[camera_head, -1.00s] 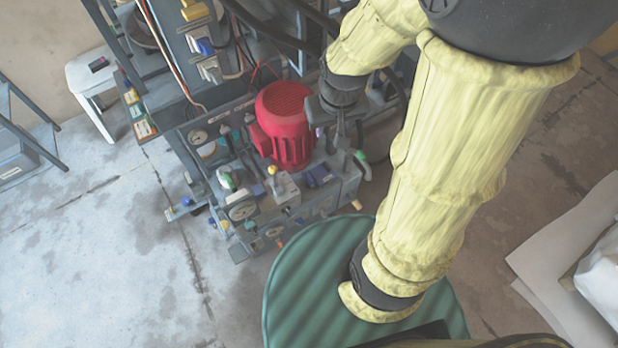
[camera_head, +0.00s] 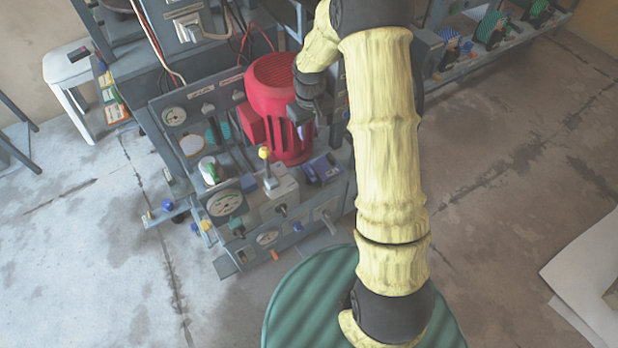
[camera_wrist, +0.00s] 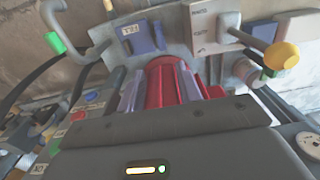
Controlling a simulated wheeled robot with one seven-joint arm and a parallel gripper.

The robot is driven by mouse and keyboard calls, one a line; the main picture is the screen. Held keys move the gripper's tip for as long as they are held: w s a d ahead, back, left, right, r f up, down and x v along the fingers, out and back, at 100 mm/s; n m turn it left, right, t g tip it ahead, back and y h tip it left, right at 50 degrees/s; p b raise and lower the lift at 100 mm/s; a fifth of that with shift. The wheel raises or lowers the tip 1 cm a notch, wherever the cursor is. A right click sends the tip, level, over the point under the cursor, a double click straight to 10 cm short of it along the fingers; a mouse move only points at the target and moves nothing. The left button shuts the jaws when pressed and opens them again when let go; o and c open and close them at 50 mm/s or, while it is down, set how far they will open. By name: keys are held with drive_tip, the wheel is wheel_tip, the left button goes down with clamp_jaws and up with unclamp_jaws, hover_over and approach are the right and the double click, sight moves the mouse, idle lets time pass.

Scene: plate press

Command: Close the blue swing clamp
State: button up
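A blue part (camera_head: 322,168) that looks like the swing clamp sits on the front right of the machine's deck, right of the yellow-knobbed lever. In the wrist view a blue part (camera_wrist: 143,38) with a white label stands at the top, beyond the red motor; its handle position is too small to tell. My gripper (camera_head: 305,118) is beside the red motor (camera_head: 270,85), above and behind the blue part and apart from it. In the wrist view the gripper's two greyish fingers (camera_wrist: 160,90) stand apart with red motor showing between them. Nothing is seen held.
A yellow-knobbed lever (camera_head: 264,153) rises from a grey block near the blue part. Gauges (camera_head: 225,203), knobs and cables crowd the machine. A green round table (camera_head: 290,310) stands in front. The floor on the left is open.

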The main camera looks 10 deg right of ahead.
sight(309, 168)
drive_tip(key=shift+w+f, duration=0.2)
drive_tip(key=shift+f, duration=0.3)
drive_tip(key=shift+w+f, duration=0.15)
drive_tip(key=shift+f, duration=0.3)
wheel_tip(309, 168, down, 17)
drive_tip(key=b, duration=0.4)
drive_tip(key=shift+f+b, duration=0.2)
drive_tip(key=shift+b, duration=0.15)
drive_tip(key=shift+c, duration=0.4)
clamp_jaws()
